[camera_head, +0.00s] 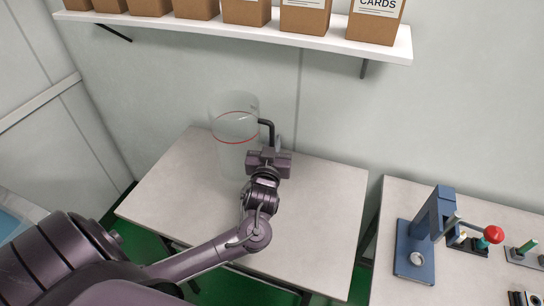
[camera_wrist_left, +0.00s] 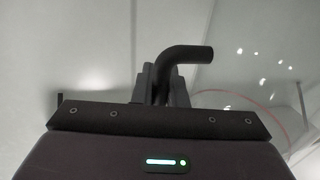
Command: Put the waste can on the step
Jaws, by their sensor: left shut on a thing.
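A clear see-through can (camera_head: 228,128) with a thin red ring around it is over the back of the pale table (camera_head: 170,195). I take it for the waste can. A black bent handle (camera_head: 268,126) is at its right side. My left gripper (camera_head: 268,152) is shut on this handle, to the right of the can. In the left wrist view the handle (camera_wrist_left: 190,53) rises from between the fingers, and part of the red ring shows at the right. I cannot tell whether the can's base touches the table. I cannot make out a step. My right gripper is not in view.
A white wall shelf (camera_head: 330,43) with several brown boxes (camera_head: 376,22) hangs above the table. A second table at the right holds a blue press-like stand (camera_head: 414,250) and a red-knobbed tester (camera_head: 493,234). The first table's front and right are clear.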

